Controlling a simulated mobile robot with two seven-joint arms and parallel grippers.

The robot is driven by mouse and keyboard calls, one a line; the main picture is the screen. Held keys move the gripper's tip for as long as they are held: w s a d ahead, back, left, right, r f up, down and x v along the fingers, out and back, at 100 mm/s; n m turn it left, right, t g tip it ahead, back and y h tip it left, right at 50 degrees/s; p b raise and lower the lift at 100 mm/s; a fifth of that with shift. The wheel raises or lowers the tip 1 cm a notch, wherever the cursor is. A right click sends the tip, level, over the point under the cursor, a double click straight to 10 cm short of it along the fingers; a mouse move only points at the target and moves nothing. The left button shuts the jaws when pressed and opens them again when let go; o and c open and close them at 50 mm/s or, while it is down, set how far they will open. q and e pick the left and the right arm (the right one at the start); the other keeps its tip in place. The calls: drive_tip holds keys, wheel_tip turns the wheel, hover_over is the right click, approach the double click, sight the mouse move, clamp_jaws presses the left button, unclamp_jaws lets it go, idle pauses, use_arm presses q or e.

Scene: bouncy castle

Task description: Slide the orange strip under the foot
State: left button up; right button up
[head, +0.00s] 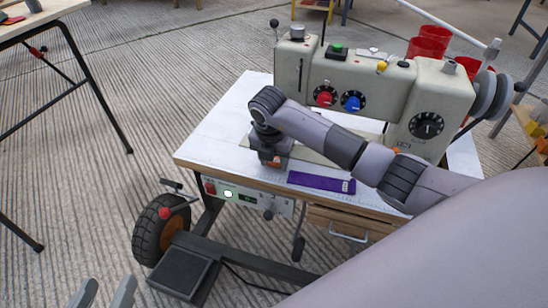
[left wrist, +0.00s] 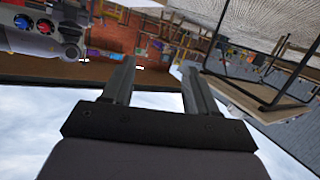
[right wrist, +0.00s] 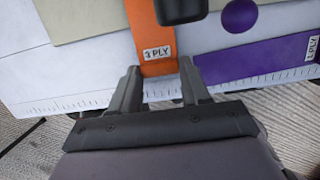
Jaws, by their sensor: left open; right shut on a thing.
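The orange strip, marked 3 PLY (right wrist: 150,25), lies on the white sewing table top in the right wrist view. My right gripper (right wrist: 160,72) is shut on its near end, with one finger on each side. In the head view my right gripper (head: 272,160) is at the table's front edge, and only a scrap of orange shows there. A black part (right wrist: 181,8), perhaps the foot, overlaps the strip's right edge at the top; whether the strip is under it I cannot tell. My arm hides that area in the head view. My left gripper (head: 104,288) is open and empty, away from the table.
A purple strip (head: 318,182) lies right of the orange one, with a purple round thing (right wrist: 239,15) nearby. A beige piece (right wrist: 75,15) lies left of it. The sewing machine (head: 345,85) stands behind. A control panel (head: 240,195) and drawer (head: 350,225) are below the table top (head: 215,135).

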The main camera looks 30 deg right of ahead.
drive_tip(key=o, duration=0.9)
use_arm(q)
drive_tip(key=d+p, duration=0.1)
drive_tip(key=d+n+g+h+p, duration=0.1)
drive_tip(key=p, duration=0.1)
drive_tip(key=shift+w+f+g, duration=0.2)
drive_tip(key=shift+f+g, duration=0.05)
drive_tip(key=shift+g, duration=0.05)
use_arm(e)
drive_tip(key=r, duration=0.4)
drive_tip(key=s+a+r, duration=0.1)
drive_tip(key=r, duration=0.2)
drive_tip(key=shift+a, duration=0.1)
